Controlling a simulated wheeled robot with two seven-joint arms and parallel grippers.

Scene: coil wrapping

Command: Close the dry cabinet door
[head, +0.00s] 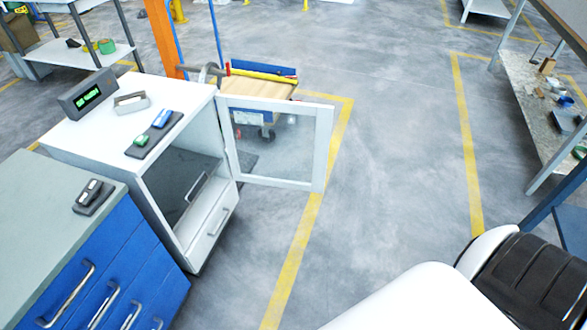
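The dry cabinet (90,140) is a white box at the left in the head view. Its door (323,160), a white frame around a clear pane, stands wide open and sticks out to the right from the cabinet's far front edge. The cabinet's opening shows a dark interior (175,172) with a pale bar inside. A white drawer front (214,222) with a handle is below the opening. Neither of my grippers is in view; only white and black parts of my own body show at the bottom right.
A blue drawer cabinet (85,265) with a grey top stands nearer, beside the dry cabinet. A cart (265,85) is behind the door. Small devices and a display (87,95) sit on the dry cabinet. The floor (385,165) right of the door is clear.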

